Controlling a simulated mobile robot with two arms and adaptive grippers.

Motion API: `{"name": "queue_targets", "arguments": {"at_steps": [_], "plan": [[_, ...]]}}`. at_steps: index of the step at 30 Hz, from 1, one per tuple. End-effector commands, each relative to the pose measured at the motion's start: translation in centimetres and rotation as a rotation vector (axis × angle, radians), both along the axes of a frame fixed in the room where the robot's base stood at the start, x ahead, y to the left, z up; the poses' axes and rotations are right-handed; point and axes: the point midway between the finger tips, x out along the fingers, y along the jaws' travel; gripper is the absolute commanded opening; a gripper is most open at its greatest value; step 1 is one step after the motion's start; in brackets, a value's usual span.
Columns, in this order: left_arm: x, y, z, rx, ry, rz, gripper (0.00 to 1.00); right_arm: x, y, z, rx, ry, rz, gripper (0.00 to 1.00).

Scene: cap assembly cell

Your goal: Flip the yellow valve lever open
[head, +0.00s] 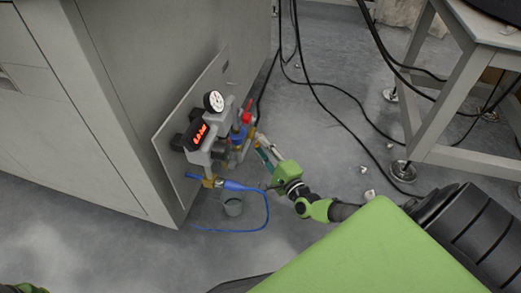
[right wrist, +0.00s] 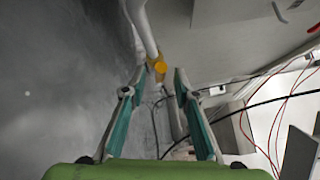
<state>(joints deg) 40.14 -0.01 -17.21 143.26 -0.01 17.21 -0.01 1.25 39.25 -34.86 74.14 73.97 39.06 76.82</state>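The valve assembly (head: 198,158) sticks out from a plate on the side of a grey cabinet in the head view. A yellow valve part (right wrist: 159,66) shows in the right wrist view, between and just beyond the fingertips; I cannot tell which way its lever points. My right gripper (head: 262,149) is beside the right side of the assembly. In the right wrist view its two teal-padded fingers (right wrist: 159,76) are spread, with nothing held between them. Whether a finger touches the yellow part is unclear. My left gripper is not in view.
The assembly carries a round gauge (head: 214,101), a red-lit display (head: 199,132) and a red-topped part (head: 246,117). Black cables (head: 327,101) and a table leg (head: 418,80) stand to the right.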

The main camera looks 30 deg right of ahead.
Motion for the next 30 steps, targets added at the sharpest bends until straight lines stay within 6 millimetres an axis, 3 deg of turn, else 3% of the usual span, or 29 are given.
{"name": "queue_targets", "arguments": {"at_steps": [6,14,15,18,25,30], "plan": [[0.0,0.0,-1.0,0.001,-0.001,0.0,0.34,1.7,-0.1,0.0,0.001,0.0,0.0,0.28],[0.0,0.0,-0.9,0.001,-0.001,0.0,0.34,1.8,-0.1,0.1,0.0,0.001,0.0,0.28],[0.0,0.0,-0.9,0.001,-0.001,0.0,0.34,1.8,-0.1,0.1,0.0,0.001,0.0,0.25],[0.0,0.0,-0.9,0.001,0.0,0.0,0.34,1.8,-0.1,0.1,0.001,0.001,0.0,0.0],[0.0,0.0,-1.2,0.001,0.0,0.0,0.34,1.8,-0.1,-0.2,-0.004,-0.004,0.0,0.0],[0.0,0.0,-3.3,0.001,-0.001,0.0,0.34,1.8,-0.1,-1.1,-0.058,-0.051,-0.002,0.0]]}}
